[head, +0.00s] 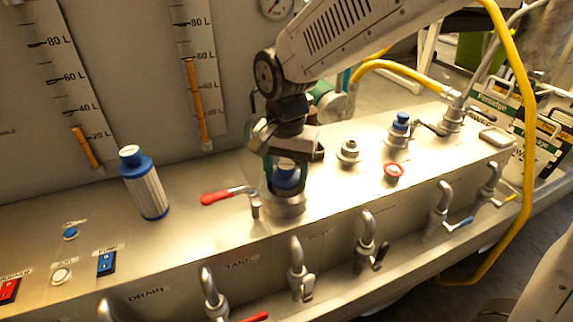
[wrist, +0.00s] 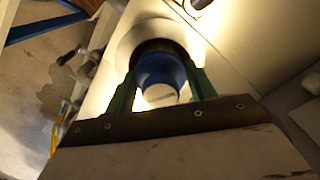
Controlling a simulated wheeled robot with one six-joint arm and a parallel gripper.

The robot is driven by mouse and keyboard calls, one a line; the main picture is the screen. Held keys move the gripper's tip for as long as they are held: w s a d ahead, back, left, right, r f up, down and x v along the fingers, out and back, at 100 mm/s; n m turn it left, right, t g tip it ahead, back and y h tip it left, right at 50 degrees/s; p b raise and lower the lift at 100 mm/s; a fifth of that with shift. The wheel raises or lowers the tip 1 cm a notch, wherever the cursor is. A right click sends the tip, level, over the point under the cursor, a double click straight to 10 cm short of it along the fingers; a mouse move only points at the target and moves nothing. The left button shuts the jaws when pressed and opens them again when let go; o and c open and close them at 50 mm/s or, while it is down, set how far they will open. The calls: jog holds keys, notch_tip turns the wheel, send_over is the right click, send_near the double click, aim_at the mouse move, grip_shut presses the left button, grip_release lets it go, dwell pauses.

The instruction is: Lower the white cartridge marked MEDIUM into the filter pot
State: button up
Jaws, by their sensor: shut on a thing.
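My gripper (head: 284,186) points down over the filter pot (head: 286,207), a round metal collar on the bench. Its green fingers are shut on the blue cap of a cartridge (head: 287,172), which has a pale disc on top. In the wrist view the cap (wrist: 160,72) sits between the two fingertips (wrist: 160,88), over the round pot opening (wrist: 135,40). The cartridge body is hidden, seemingly inside the pot; how deep, I cannot tell. Any MEDIUM mark is unreadable. Another white pleated cartridge (head: 149,190) with a blue cap and blue base stands on the bench at left.
A red-handled valve (head: 230,196) lies just left of the pot. A metal fitting (head: 349,152), a red ring (head: 394,171) and a blue-topped fitting (head: 399,130) stand to the right. Taps line the front face. A yellow hose (head: 526,120) hangs at right.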

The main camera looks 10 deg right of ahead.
jog(key=shift+f, duration=0.25)
jog(key=o, duration=1.5)
jog(key=shift+s, duration=0.1)
jog(key=shift+f, duration=0.1)
jog(key=shift+d, duration=0.1)
jog(key=r, duration=0.8)
jog(key=shift+a+r, duration=0.15)
jog(key=shift+a, duration=0.05)
